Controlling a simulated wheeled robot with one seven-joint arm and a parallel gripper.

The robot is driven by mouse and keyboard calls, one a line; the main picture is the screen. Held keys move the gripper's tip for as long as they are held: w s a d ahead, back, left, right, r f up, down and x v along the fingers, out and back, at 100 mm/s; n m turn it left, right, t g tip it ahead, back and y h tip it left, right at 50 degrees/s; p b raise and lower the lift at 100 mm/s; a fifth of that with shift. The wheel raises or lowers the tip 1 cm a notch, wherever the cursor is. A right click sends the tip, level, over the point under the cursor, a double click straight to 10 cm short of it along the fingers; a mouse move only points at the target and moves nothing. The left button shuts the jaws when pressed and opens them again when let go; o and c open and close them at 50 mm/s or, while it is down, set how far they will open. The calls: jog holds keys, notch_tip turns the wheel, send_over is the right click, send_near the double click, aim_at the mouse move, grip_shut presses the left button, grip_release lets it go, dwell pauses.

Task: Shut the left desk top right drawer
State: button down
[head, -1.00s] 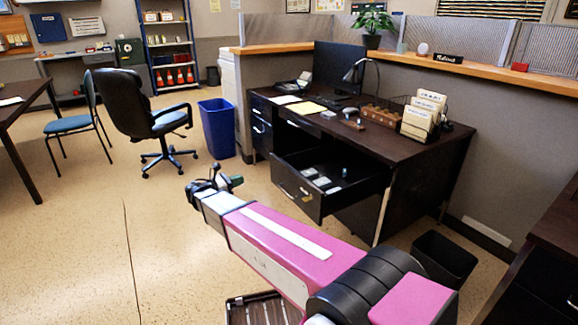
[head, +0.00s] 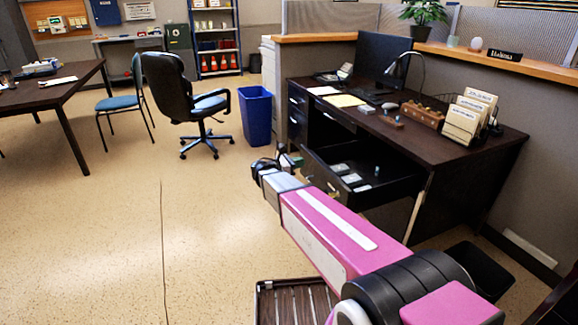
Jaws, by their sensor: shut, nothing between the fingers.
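The dark desk (head: 425,134) stands against the grey partition. Its top right drawer (head: 335,188) is pulled well out, with several small pale items and a small blue-green item inside. Part of the drawer front is hidden behind my pink arm. My gripper (head: 264,168) is at the far end of the arm, left of the drawer front and apart from it as far as I can see. It is small in view and shut, with nothing held.
A blue bin (head: 256,116) and a black office chair (head: 182,98) stand beyond the desk's left end. A black bin (head: 478,270) is on the floor at right. A slatted item (head: 290,302) lies low in front.

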aim_at(314, 159)
jog(key=shift+x, duration=2.15)
jog(key=shift+d, duration=0.1)
jog(key=x, duration=3.4)
jog(key=shift+f, duration=0.15)
jog(key=v, duration=1.4)
jog(key=s+d, duration=0.1)
jog(key=s, duration=0.4)
jog(key=s+d, duration=0.2)
jog(key=s, duration=0.3)
jog(key=s+d, duration=0.2)
jog(key=s, duration=0.4)
jog(key=shift+d+f, duration=0.1)
jog(key=shift+f, duration=0.1)
jog(key=x, duration=1.4)
jog(key=shift+f, duration=0.1)
